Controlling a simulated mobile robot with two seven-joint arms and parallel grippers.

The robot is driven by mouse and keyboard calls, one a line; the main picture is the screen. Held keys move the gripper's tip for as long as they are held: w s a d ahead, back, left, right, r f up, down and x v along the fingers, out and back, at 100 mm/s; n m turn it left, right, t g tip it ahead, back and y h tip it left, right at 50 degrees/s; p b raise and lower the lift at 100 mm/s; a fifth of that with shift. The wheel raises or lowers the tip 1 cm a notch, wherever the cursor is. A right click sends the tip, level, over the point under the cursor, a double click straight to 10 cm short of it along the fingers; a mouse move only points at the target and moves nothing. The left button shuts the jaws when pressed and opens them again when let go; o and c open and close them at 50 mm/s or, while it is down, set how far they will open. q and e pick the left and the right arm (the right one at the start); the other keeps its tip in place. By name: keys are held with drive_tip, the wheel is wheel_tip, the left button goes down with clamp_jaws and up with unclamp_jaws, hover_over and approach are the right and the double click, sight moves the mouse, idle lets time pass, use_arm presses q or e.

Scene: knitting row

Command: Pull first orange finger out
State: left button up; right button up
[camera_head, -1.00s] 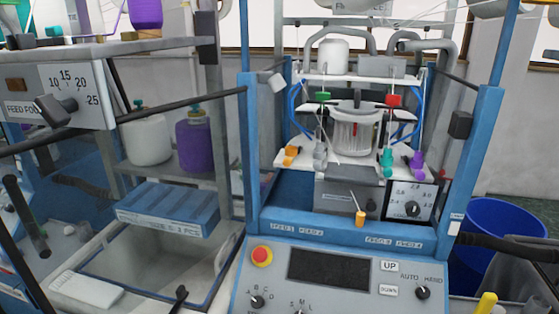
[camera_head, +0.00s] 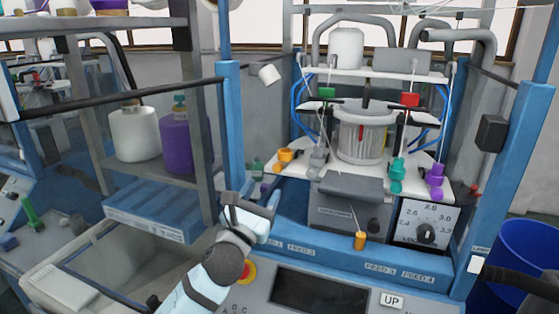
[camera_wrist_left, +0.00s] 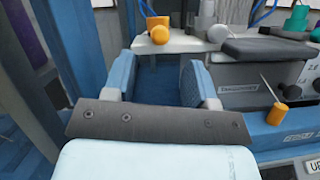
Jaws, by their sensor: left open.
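An orange finger (camera_head: 285,155) sits at the left front of the white plate (camera_head: 385,177) on the knitting machine. In the left wrist view the orange finger (camera_wrist_left: 158,30) shows near the top, ahead of the jaws. Grey, teal and purple fingers stand along the same plate edge. A separate orange knob (camera_head: 360,240) with a thin rod is on the front below. My left gripper (camera_head: 252,199) is open and empty, below and left of the orange finger and apart from it. Its two jaws (camera_wrist_left: 160,76) show spread in the left wrist view. My right gripper is not in view.
A blue upright post (camera_head: 230,130) stands close to the left of my gripper. A shelf with a white bottle (camera_head: 135,135) and a purple one (camera_head: 176,140) is left of it. The control panel (camera_head: 320,292) and blue front ledge (camera_head: 380,263) lie below.

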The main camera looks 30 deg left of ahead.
sight(277, 166)
use_arm(q)
drive_tip(key=p+x, duration=0.1)
drive_tip(key=x, duration=0.8)
drive_tip(key=shift+w+p, duration=0.25)
drive_tip(key=shift+p, duration=0.1)
clamp_jaws()
drive_tip(key=s, duration=0.3)
drive_tip(key=shift+d+f+p, duration=0.15)
drive_tip(key=shift+d+p, duration=0.2)
unclamp_jaws()
drive_tip(key=shift+s, duration=0.1)
drive_tip(key=shift+d, duration=0.15)
